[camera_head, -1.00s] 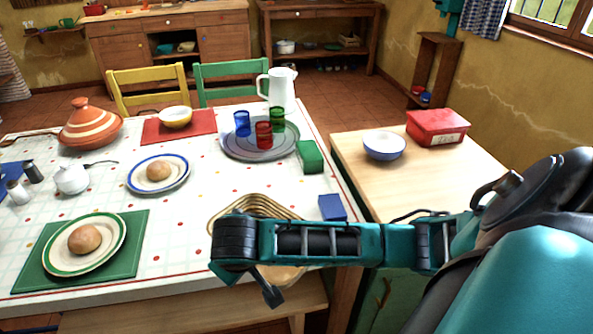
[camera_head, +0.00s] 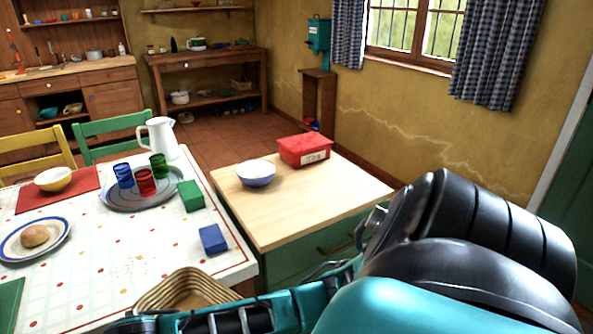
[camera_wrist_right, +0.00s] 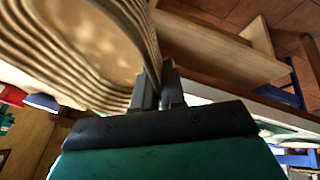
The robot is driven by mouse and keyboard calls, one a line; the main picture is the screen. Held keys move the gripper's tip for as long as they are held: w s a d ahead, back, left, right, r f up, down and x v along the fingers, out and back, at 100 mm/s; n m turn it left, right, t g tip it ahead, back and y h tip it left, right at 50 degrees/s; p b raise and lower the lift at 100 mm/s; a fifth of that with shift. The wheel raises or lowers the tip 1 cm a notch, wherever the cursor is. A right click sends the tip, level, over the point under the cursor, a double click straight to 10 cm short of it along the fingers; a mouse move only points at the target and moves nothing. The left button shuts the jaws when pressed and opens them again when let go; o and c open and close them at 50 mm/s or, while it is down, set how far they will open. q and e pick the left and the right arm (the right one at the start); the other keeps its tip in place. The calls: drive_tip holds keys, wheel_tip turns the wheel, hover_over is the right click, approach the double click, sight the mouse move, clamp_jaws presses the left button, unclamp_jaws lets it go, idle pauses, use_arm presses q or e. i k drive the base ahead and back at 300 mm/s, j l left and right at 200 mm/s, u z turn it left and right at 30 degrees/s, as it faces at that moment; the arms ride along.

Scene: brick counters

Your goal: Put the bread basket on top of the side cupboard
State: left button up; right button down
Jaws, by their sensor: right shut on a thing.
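The tan woven bread basket (camera_head: 170,288) is at the bottom of the head view, in front of the dining table's near right corner. My right gripper (camera_wrist_right: 165,85) is shut on the basket's rim; the ribbed basket wall (camera_wrist_right: 70,50) fills the upper left of the right wrist view. In the head view my right arm hides the basket's lower part and the gripper. The side cupboard (camera_head: 290,225) has a pale wooden top and a green body, and stands to the right of the basket. My left gripper is not in view.
On the cupboard top, a blue-and-white bowl (camera_head: 257,174) and a red box (camera_head: 304,151) stand towards the back. Its front and right areas are bare. A blue box (camera_head: 213,239) and a green box (camera_head: 191,196) sit near the table's right edge.

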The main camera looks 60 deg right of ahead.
sight(335, 187)
drive_tip(key=k+z, duration=0.2)
drive_tip(key=z, duration=3.3)
drive_tip(key=i+j+z, duration=0.1)
drive_tip(key=i+z, duration=0.15)
drive_tip(key=i+j+z, duration=0.25)
drive_tip(key=i+j, duration=0.2)
drive_tip(key=i, duration=0.3)
drive_tip(key=i+j, duration=0.25)
drive_tip(key=i, duration=0.25)
drive_tip(key=i+u, duration=0.3)
drive_tip(key=i+l+u, duration=0.25)
drive_tip(key=i, duration=0.2)
drive_tip(key=u, duration=2.6)
